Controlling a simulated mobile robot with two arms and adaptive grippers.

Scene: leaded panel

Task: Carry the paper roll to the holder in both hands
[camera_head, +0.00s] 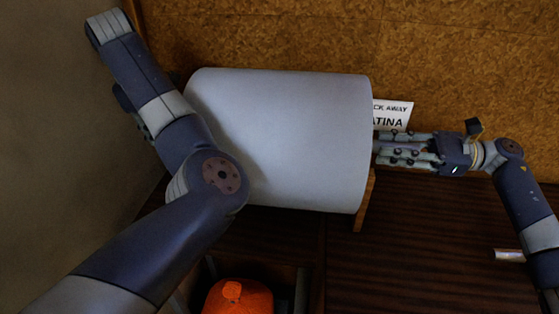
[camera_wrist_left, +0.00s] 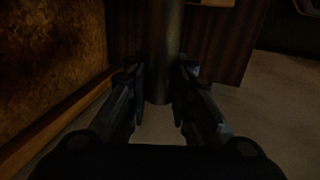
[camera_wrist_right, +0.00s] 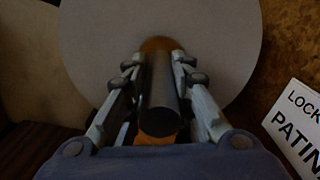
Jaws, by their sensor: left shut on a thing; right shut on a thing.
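The paper roll (camera_head: 285,140), a large white cylinder, lies roughly level across the middle of the head view. Its round end face fills the top of the right wrist view (camera_wrist_right: 95,50). My right gripper (camera_head: 380,149) is shut on a dark rod (camera_wrist_right: 162,92) sticking out of the roll's right end. My left gripper (camera_wrist_left: 158,85) is shut on a dark rod (camera_wrist_left: 160,40) in the left wrist view; in the head view my left arm covers the roll's left end. A brown wooden piece (camera_head: 362,215) shows below the roll's right end; I cannot tell if it is the holder.
A white sign (camera_head: 394,113) stands behind the roll's right end, and in the right wrist view (camera_wrist_right: 297,130). An orange object (camera_head: 240,297) sits in an open compartment at the bottom. A dark wooden surface (camera_head: 420,250) is mostly clear at lower right. A cork-like wall (camera_head: 460,60) is behind.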

